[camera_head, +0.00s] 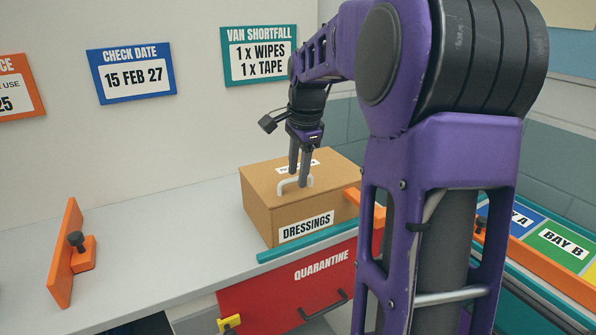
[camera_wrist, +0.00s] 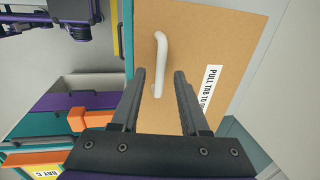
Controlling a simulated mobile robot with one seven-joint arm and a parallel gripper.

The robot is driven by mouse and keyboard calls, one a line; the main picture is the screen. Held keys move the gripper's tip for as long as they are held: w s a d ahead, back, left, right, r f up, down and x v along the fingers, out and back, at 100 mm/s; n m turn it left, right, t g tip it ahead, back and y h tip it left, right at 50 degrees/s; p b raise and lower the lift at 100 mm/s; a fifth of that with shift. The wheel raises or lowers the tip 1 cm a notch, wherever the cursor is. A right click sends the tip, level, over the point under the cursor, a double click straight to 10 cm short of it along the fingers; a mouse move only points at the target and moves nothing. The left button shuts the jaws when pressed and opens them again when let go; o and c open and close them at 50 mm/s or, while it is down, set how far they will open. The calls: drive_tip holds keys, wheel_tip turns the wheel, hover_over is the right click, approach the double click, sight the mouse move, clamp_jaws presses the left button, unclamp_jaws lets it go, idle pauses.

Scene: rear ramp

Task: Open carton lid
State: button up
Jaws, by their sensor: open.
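A brown carton (camera_head: 262,205) labelled DRESSINGS stands on the grey counter with its lid shut. A white handle (camera_head: 296,183) stands up on the lid, near a white label strip partly hidden by my fingers. My gripper (camera_head: 300,184) is over the lid, pointing down, right by the handle in the head view. In the wrist view the lid (camera_wrist: 235,30) fills the top right. A label starting "PULL TAB" (camera_wrist: 209,90) lies right of the fingers.
A teal strip (camera_head: 300,245) runs along the counter edge before the carton. An orange block (camera_head: 352,195) sits at its right front. An orange bracket (camera_head: 66,255) stands at left. A red QUARANTINE drawer (camera_head: 290,285) is below.

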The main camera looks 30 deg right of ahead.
clamp_jaws()
idle(1.4)
